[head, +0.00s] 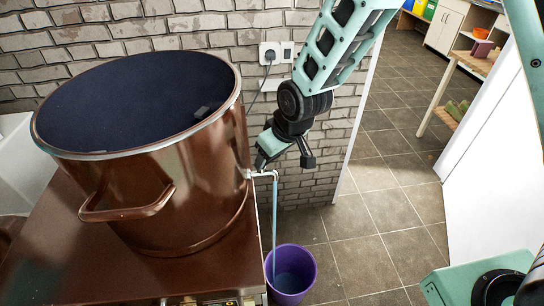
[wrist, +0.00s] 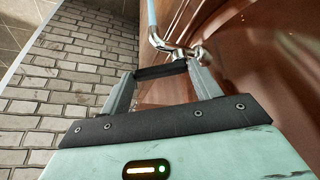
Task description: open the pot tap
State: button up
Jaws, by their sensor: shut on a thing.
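A large copper-brown pot (head: 190,185) stands at the left in the head view. A chrome tap (head: 266,174) sticks out of its right side, with its spout bent down. A pale blue stream (head: 274,215) runs from the spout to a purple bucket (head: 293,268) on the floor. My gripper (head: 285,160) is at the tap, just above the spout. In the wrist view, a dark bar (wrist: 160,72) spans between my fingertips, in front of the tap (wrist: 182,50). My gripper is shut on this bar, which seems to be the tap handle. Its joint with the tap is hidden.
The pot stands on a brown-topped unit (head: 70,240). A brick wall (head: 120,25) with a socket (head: 276,52) and cable is behind. The tiled floor (head: 375,200) right of the bucket is clear. A white partition (head: 500,160) stands at the right.

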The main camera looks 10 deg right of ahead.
jog(key=shift+s+m, duration=0.1)
jog(key=shift+m, duration=0.4)
jog(key=o, duration=1)
jog(key=shift+r, duration=0.1)
jog(key=b+v, duration=0.2)
jog(key=v, duration=1.5)
jog(key=shift+s+a, duration=0.15)
jog(key=shift+a, duration=0.05)
jog(key=shift+r, duration=0.15)
jog(key=s+d+f+n+g+h, duration=0.1)
jog(key=s+f+g, duration=0.1)
jog(key=s, duration=0.8)
jog(key=s+d+f+g+h, duration=0.1)
jog(key=s+f, duration=0.3)
jog(key=s, duration=0.6)
jog(key=shift+d+n+g, duration=0.4)
jog(key=shift+d, duration=0.2)
